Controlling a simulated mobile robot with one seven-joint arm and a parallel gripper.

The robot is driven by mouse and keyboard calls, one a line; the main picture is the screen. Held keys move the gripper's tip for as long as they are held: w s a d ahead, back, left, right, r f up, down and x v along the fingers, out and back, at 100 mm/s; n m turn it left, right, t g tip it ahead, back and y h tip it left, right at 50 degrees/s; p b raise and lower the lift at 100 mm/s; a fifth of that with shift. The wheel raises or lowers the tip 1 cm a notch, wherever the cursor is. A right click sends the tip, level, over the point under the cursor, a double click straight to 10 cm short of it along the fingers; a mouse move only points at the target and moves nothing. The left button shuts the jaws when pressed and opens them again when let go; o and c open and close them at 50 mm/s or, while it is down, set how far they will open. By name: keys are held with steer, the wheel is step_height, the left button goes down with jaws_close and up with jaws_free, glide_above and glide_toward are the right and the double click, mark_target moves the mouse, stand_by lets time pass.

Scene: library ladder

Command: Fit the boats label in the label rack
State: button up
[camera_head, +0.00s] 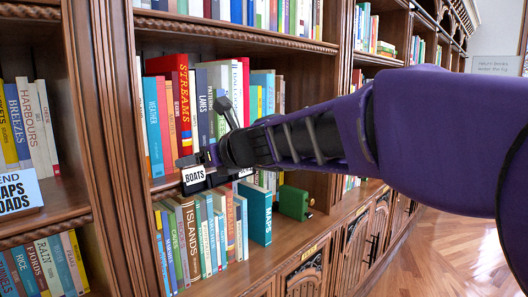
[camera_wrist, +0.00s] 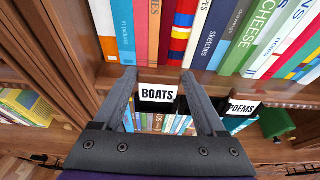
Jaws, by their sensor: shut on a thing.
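The boats label (camera_head: 193,175) is a small white card reading BOATS. My gripper (camera_head: 196,160) is shut on it, in front of the edge of the middle shelf. In the wrist view the label (camera_wrist: 158,91) sits upright and nearly level between the two grey fingertips (camera_wrist: 159,80). A black piece (camera_wrist: 155,107) shows directly below the card; I cannot tell whether it is part of the label or of the label rack. Contact between the label and the shelf edge cannot be told. A second label, reading POEMS (camera_wrist: 242,107), is on the shelf edge to the right, with black around it.
Upright books (camera_head: 155,125) fill the shelf behind the label, close to my fingers. More books, including ISLANDS (camera_head: 191,240), stand on the shelf below. A green object (camera_head: 294,202) is at right on that lower shelf. A wooden upright (camera_head: 105,120) stands left of the label.

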steer(key=shift+s+d+f+b, duration=0.1)
steer(key=shift+s+f+b, duration=0.15)
steer(key=shift+f+b, duration=0.5)
steer(key=o, duration=1.4)
steer(key=shift+r, duration=0.15)
